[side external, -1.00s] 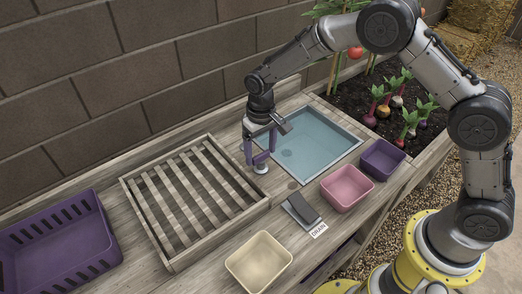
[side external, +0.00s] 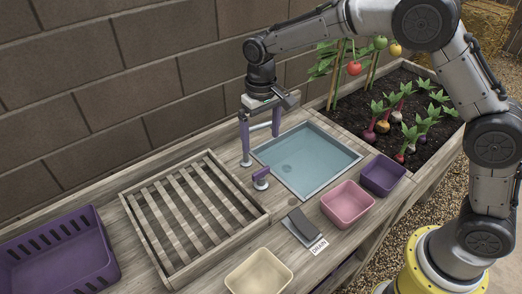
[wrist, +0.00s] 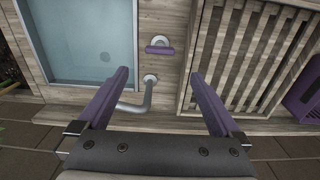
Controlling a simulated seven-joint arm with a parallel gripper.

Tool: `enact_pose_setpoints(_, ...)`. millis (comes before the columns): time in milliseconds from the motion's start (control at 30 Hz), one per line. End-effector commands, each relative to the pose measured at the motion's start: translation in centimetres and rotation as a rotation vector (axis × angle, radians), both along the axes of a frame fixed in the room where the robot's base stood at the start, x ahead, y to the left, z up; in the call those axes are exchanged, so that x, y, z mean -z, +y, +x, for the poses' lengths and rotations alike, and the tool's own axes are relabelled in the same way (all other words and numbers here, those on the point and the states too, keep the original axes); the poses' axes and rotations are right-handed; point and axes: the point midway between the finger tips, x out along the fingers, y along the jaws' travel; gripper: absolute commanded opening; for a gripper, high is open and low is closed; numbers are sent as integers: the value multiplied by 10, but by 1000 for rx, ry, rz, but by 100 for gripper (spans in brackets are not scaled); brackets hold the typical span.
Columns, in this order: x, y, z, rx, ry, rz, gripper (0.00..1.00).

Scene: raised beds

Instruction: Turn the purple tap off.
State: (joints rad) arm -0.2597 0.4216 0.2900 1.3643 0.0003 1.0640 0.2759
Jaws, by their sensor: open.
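The purple tap handle (side external: 261,175) stands on the wooden counter between the basin and the slatted rack. In the wrist view the handle (wrist: 160,50) is a short bar lying crosswise on a pale round base. The grey bent spout (wrist: 146,97) rises beside it and reaches toward the basin. I cannot tell whether water runs. My gripper (side external: 260,149) is open and empty, with purple fingers pointing down behind and above the handle, apart from it. In the wrist view my gripper (wrist: 160,75) has its fingers to either side of the spout; the handle lies beyond the tips.
The blue basin (side external: 313,188) is right of the tap and the slatted rack (side external: 157,237) left. A pink tub (side external: 347,205), a purple tub (side external: 383,175), a cream tub (side external: 259,272) and a dark drain block (side external: 303,224) stand in front. The wall (side external: 130,100) is close behind.

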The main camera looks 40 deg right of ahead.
Motion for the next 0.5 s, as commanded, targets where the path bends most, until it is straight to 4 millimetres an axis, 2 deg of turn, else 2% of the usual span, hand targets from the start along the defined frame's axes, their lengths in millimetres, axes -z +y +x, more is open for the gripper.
enact_pose_setpoints(33, -8, 0, 1, 0, -3, 1, 100)
enact_pose_setpoints(200, -22, 0, 0, 0, -1, 0, 100)
enact_pose_setpoints(500, -25, 0, 0, 0, 0, 0, 100)
